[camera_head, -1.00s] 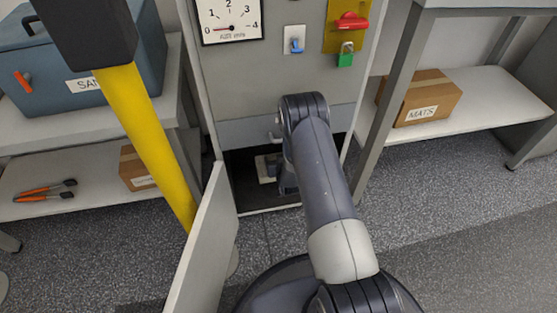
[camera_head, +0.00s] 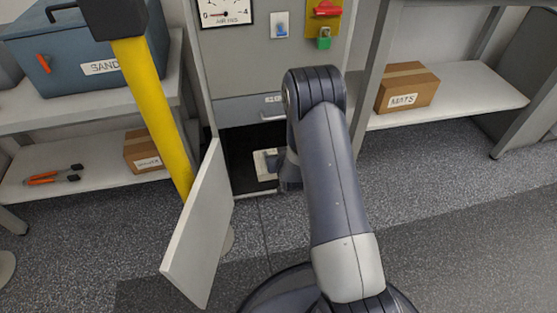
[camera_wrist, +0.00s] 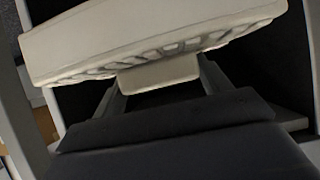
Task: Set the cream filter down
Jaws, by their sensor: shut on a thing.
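The cream filter (camera_wrist: 150,35) fills the top of the wrist view. It is a pale block with a ribbed, pleated lower edge and a small tab (camera_wrist: 160,74). My gripper (camera_wrist: 160,82) is shut on this tab, with one grey finger on each side. The filter looks slightly tilted in that view. In the head view my arm hides the gripper. A small pale piece (camera_head: 265,164) shows low in the dark opening of the grey cabinet (camera_head: 240,75), beside my wrist; I cannot tell whether it is the filter.
The cabinet's open door (camera_head: 202,225) stands on the left of my arm. A yellow post (camera_head: 150,110) rises in front of the left shelf (camera_head: 90,170). A box marked MATS (camera_head: 408,88) sits on the right shelf (camera_head: 465,92). The floor at right is clear.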

